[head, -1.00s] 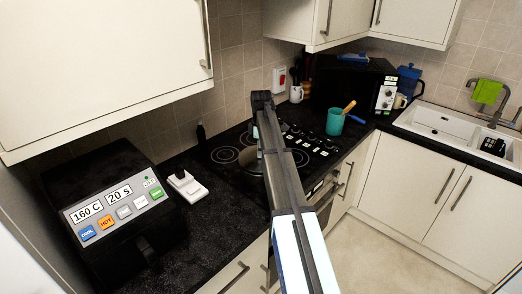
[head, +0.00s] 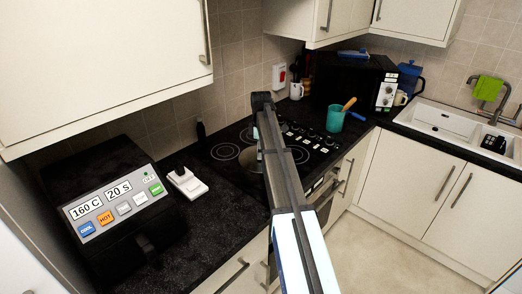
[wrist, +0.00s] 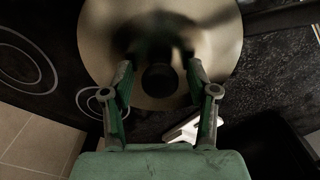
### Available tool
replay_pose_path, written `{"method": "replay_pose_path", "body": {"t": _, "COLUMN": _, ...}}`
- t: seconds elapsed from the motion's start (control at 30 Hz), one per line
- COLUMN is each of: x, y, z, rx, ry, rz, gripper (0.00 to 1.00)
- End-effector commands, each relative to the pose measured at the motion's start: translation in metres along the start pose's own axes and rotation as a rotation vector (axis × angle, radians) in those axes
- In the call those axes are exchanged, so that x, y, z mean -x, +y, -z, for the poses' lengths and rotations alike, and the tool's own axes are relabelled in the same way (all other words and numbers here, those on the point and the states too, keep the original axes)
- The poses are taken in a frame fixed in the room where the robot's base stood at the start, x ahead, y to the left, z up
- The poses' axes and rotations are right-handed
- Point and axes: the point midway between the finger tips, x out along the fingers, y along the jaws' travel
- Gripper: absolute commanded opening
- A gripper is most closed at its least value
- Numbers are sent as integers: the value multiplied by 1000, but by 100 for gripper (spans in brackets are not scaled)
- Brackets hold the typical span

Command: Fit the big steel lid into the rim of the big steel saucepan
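The big steel lid (wrist: 215,40) fills the upper middle of the wrist view, with its round black knob (wrist: 160,80) near its centre. My gripper (wrist: 159,70) is open over the lid, one finger on each side of the knob, with visible gaps between. Its reflection shows in the steel. In the head view a pale metal part of the lid (head: 258,161) shows beside my arm, over the near part of the hob; my arm hides the rest, and the gripper itself. I cannot make out the big steel saucepan in either view.
The black hob (head: 300,138) lies around the arm. A teal mug with a wooden utensil (head: 335,121) stands at its right. A black appliance with coloured buttons (head: 115,205) and a white gadget (head: 187,184) are at left. Wall cupboards (head: 100,60) overhang the counter.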

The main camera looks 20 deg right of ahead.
Motion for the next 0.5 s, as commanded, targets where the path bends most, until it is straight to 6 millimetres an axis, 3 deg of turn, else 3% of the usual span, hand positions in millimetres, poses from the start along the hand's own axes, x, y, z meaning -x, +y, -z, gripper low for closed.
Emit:
{"method": "replay_pose_path", "body": {"t": 0.33, "x": 2, "y": 0, "z": 0, "rx": 0, "ry": 0, "rz": 0, "gripper": 63}}
{"method": "replay_pose_path", "body": {"t": 0.5, "x": 19, "y": 1, "z": 0, "rx": 0, "ry": 0, "rz": -1, "gripper": 63}}
